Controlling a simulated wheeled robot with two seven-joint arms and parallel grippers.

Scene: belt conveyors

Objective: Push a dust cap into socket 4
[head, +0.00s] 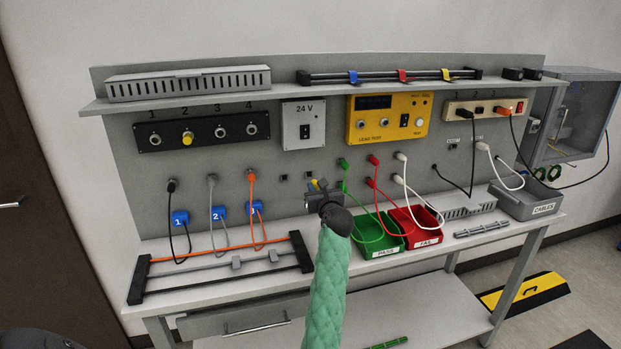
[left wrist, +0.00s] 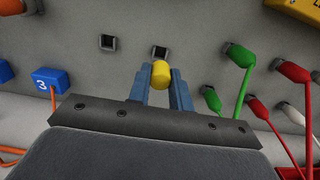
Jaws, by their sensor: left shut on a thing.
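My left gripper (head: 318,185) is in front of the grey back panel, right of the orange cable. It also shows in the left wrist view (left wrist: 160,85), with its blue fingers shut on a yellow dust cap (left wrist: 161,74). A bit of that cap (head: 311,183) shows in the head view. The black socket strip (head: 218,141) is numbered 1 to 4. Socket 4 (head: 252,129) is at its right end, uncovered, up and left of my gripper. Another yellow cap (head: 187,138) sits in socket 2. My right gripper is not in view.
Small square openings (left wrist: 107,42) are in the panel by the gripper. Plugged green (head: 344,163), red and white cables hang to its right, above the green bin (head: 383,245) and red bin. Cables with blue tags (head: 180,218) hang left. A shelf (head: 290,88) overhangs the strip.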

